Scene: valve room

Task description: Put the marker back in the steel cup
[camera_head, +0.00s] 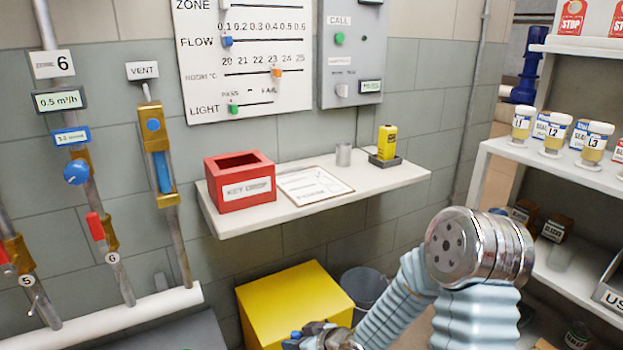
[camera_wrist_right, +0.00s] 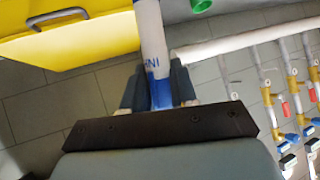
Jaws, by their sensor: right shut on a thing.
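The steel cup (camera_head: 343,154) stands upright on the white wall shelf, between the white card and the yellow device; I cannot see down into it. My right gripper (camera_head: 312,334) is low at the bottom edge of the head view, in front of the yellow box and well below the shelf. In the right wrist view my right gripper (camera_wrist_right: 156,88) is shut on the marker (camera_wrist_right: 151,38), a white barrel with blue lettering and a blue part between the fingers. The marker's far end is cut off by the frame's top. My left gripper is not in view.
The wall shelf (camera_head: 408,181) also holds a red key drop box (camera_head: 241,200), a white card (camera_head: 314,186) and a yellow device (camera_head: 387,142) in a dark tray. Below are a yellow box (camera_head: 290,300) and a grey bin (camera_head: 363,285). Racks with labelled jars (camera_head: 553,135) stand right.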

